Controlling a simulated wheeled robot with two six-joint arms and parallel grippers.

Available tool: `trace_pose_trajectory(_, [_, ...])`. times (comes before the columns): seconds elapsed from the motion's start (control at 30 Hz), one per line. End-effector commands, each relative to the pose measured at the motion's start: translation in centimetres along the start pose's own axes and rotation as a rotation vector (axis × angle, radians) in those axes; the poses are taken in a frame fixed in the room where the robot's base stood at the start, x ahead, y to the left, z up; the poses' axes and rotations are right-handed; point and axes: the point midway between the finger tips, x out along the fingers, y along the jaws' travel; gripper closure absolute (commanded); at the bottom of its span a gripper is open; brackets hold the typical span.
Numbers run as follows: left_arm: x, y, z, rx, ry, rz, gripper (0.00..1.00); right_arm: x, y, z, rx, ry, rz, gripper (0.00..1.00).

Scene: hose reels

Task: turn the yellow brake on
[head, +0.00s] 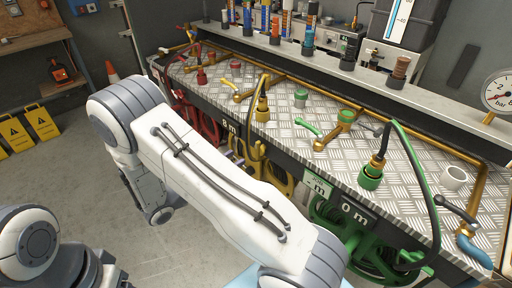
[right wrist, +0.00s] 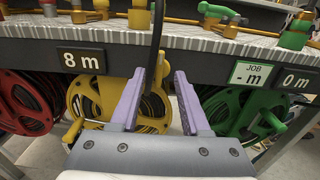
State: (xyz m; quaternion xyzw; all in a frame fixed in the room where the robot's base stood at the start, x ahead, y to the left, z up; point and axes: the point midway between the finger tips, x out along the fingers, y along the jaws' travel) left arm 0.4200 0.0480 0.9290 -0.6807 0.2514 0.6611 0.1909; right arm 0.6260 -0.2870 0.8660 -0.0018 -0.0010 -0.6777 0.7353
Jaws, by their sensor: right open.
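The yellow hose reel (right wrist: 88,98) hangs under the bench front; it also shows in the head view (head: 278,180), partly behind my right arm. A yellow knob or handle (right wrist: 72,131) sticks out at its lower left in the wrist view. I cannot tell which part is the brake. My right gripper (right wrist: 170,68) is open, with its purple fingers in front of the reel and bench edge, nothing clearly held. A black hose (right wrist: 156,45) runs down by the left fingertip. In the head view most of this gripper is hidden behind my arm. My left gripper is not in view.
A red reel (right wrist: 25,100) hangs to the left and a green reel (right wrist: 235,108) to the right. An "8 m" display (right wrist: 82,61) sits on the bench front. Pipes, valves and nozzles crowd the checker-plate bench top (head: 285,130).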

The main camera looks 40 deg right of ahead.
Motion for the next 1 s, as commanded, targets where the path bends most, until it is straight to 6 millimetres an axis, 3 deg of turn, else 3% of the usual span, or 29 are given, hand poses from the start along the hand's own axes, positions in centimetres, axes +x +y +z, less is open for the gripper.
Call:
trace_pose_trajectory(0.3, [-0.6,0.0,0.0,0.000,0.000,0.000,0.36,5.9,-0.2,0.1,0.000,0.002,-0.008,0.54])
trace_pose_trajectory(0.5, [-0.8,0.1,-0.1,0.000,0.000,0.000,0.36,8.6,-0.2,0.1,0.000,0.004,-0.006,0.54])
trace_pose_trajectory(0.9, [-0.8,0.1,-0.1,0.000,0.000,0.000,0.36,9.5,-0.2,0.0,0.001,0.004,-0.003,0.54])
trace_pose_trajectory(0.93, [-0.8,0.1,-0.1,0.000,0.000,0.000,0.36,9.5,-0.2,0.0,0.001,0.004,-0.003,0.58])
trace_pose_trajectory(1.0, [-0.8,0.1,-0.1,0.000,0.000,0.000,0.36,9.5,-0.2,0.0,0.001,0.004,-0.003,0.84])
